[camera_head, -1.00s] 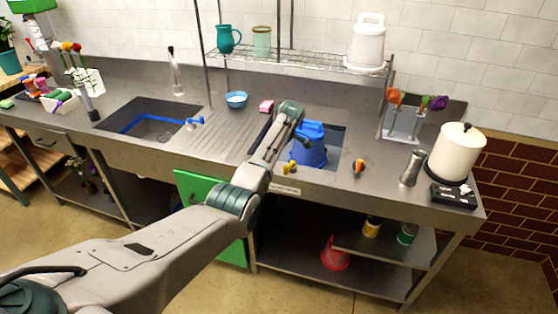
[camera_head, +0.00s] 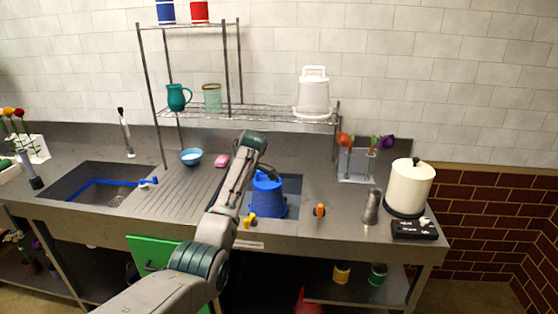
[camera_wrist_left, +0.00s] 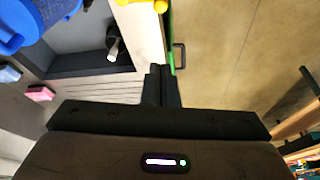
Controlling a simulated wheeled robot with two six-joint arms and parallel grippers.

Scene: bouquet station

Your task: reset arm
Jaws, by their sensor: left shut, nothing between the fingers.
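My left arm reaches up from the bottom of the head view to the front of the right sink. In the left wrist view my left gripper (camera_wrist_left: 161,72) has its two dark fingers together with nothing between them. The fingers point toward the counter's front edge and the floor beyond it. A blue bucket (camera_head: 268,198) stands in the right sink, partly behind my arm. It also shows at the upper left of the left wrist view (camera_wrist_left: 28,22). My right gripper is in neither view.
A green cabinet door (camera_head: 148,252) hangs below the counter. A wire shelf (camera_head: 250,113) holds a teal pitcher (camera_head: 178,98), a glass jar (camera_head: 212,98) and a white container (camera_head: 313,95). A metal shaker (camera_head: 371,207) and a cream pot (camera_head: 410,188) stand at the right.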

